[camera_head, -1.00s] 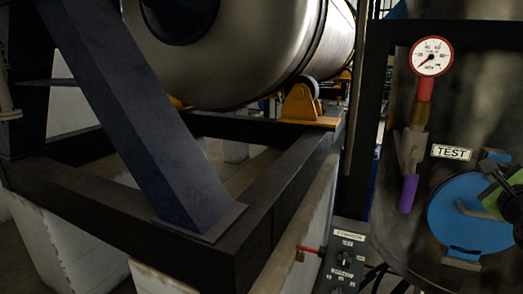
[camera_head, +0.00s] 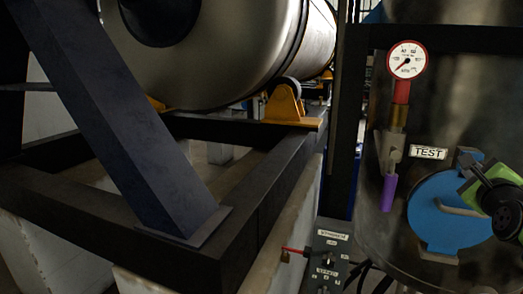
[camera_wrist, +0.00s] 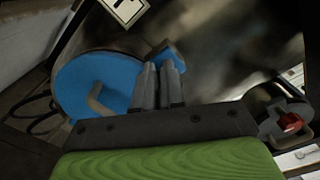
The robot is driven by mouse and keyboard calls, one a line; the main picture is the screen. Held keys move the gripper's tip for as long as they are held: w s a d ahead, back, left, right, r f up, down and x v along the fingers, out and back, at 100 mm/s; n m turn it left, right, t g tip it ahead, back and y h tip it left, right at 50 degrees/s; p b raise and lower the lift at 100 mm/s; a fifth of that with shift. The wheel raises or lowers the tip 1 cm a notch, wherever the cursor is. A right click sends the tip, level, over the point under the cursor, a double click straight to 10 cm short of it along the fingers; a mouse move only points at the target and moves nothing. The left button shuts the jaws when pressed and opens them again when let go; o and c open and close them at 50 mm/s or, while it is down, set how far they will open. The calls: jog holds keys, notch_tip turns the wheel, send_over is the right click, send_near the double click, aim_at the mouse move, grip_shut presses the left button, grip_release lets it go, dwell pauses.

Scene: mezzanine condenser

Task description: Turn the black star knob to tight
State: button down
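A dark piece (camera_head: 467,157) at the upper right edge of the round blue hatch (camera_head: 425,207) may be the black star knob. Its shape is too small and too dark to make out. In the wrist view the blue hatch (camera_wrist: 88,82) lies left of my fingers, with a blue block (camera_wrist: 166,51) just past the fingertips. No star knob shows clearly there. My gripper (camera_head: 467,182) is in front of the hatch's right side, just below the dark piece. In the wrist view my gripper (camera_wrist: 158,68) has its fingers close together, with nothing visible between them.
A TEST label (camera_head: 428,153) sits above the hatch. A red-rimmed gauge (camera_head: 407,60) and a purple-handled valve (camera_head: 389,192) are to its left. A grey control box (camera_head: 328,258) stands lower left. In the wrist view, a dark fitting with a red part (camera_wrist: 290,122) is at the right.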

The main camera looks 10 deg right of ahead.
jog(key=shift+s+d+r+p, duration=0.15)
jog(key=shift+d+r+p, duration=0.05)
jog(key=shift+r+p, duration=0.25)
jog(key=shift+s+d+r+p, duration=0.1)
jog(key=shift+d+r+p, duration=0.15)
jog(key=shift+r, duration=0.25)
jog(key=shift+w+d+f, duration=0.35)
jog(key=shift+d, duration=0.1)
jog(key=shift+f, duration=0.1)
jog(key=shift+s+a, duration=0.1)
jog(key=b+v, duration=0.2)
jog(key=v, duration=0.4)
jog(key=shift+a+r, duration=0.15)
jog(key=shift+r, duration=0.25)
